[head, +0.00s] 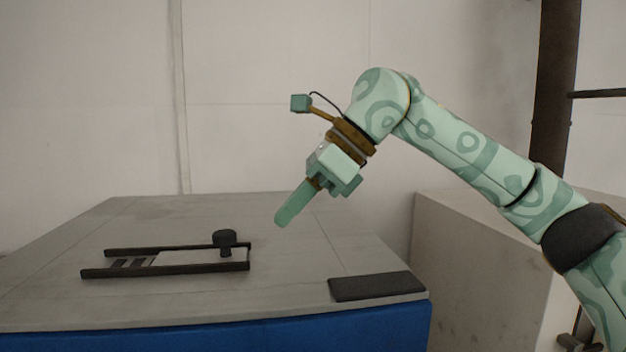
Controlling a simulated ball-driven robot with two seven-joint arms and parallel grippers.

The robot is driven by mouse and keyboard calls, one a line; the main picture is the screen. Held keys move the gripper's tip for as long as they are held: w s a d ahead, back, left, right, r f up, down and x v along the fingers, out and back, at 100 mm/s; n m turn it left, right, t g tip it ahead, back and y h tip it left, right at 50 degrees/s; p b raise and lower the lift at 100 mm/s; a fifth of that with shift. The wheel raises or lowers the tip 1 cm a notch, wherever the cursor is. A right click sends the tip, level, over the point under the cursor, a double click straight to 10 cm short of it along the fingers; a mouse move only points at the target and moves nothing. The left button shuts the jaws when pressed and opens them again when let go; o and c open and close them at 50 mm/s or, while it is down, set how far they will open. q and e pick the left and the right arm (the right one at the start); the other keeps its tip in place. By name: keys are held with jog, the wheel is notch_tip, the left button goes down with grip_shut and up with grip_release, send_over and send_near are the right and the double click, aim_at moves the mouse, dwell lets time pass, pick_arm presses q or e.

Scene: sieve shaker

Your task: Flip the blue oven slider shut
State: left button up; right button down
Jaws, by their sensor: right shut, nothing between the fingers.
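The blue oven (220,336) shows as a blue front face under a grey top (190,215). On the top lies a slider, a dark frame of two rails (165,270) with a dark round knob (225,239) near its right end. Several short dark bars cross the rails at the left end. My right gripper (285,217) is shut and empty. It hangs above the top, to the right of the knob and apart from it, with its fingers pointing down and left. My left gripper is not in view.
A flat dark pad (376,286) lies at the front right of the top. A pale block (490,265) stands to the right, beyond a gap. A dark post (556,85) rises at the back right. The top's left and back areas are clear.

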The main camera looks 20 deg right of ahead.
jog(key=shift+w+a+f+p, duration=0.3)
jog(key=shift+a, duration=0.5)
jog(key=shift+w+a+f+p, duration=0.25)
jog(key=shift+w+a+f, duration=0.1)
jog(key=shift+a, duration=0.5)
jog(key=shift+w+a+f+p, duration=0.25)
jog(key=shift+a+f+p, duration=0.05)
jog(key=shift+a, duration=0.5)
